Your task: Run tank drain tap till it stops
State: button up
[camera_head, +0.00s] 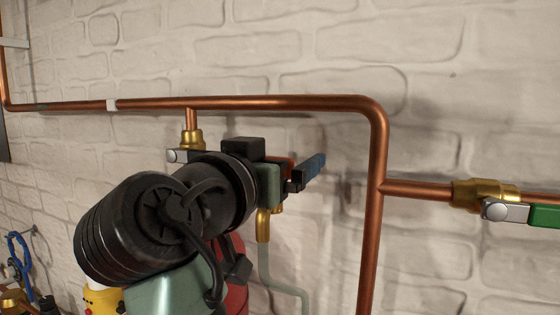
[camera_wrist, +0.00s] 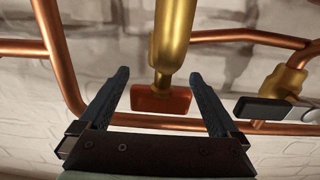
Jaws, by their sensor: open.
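A brass tap (camera_wrist: 172,40) with an orange-red handle (camera_wrist: 160,100) shows in the wrist view. I take it for the drain tap, though no label shows. The handle lies between the two dark blue fingers of my gripper (camera_wrist: 158,75), with a visible gap on each side. My gripper (camera_head: 312,170) is open and, in the head view, points toward the wall. There, a brass spout (camera_head: 263,226) hangs below it, and my arm hides most of the tap. Whether any water runs cannot be seen.
Copper pipe (camera_head: 280,103) runs along the white brick wall and drops to the right of my gripper. A brass valve with a green lever (camera_head: 543,215) is at far right. Another brass valve (camera_head: 191,139) is behind my arm. A red object (camera_head: 236,285) stands below, partly hidden.

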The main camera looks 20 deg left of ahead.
jog(key=s, duration=1.3)
jog(key=shift+a+b, duration=0.35)
jog(key=shift+b, duration=0.1)
jog(key=s+d+t+y+b, duration=0.1)
jog(key=d+t+b, duration=0.6)
jog(key=d, duration=0.9)
jog(key=shift+s+d+r+n+t+b, duration=0.25)
jog(key=shift+s+t, duration=0.35)
jog(key=shift+t, duration=0.6)
jog(key=shift+a, duration=0.15)
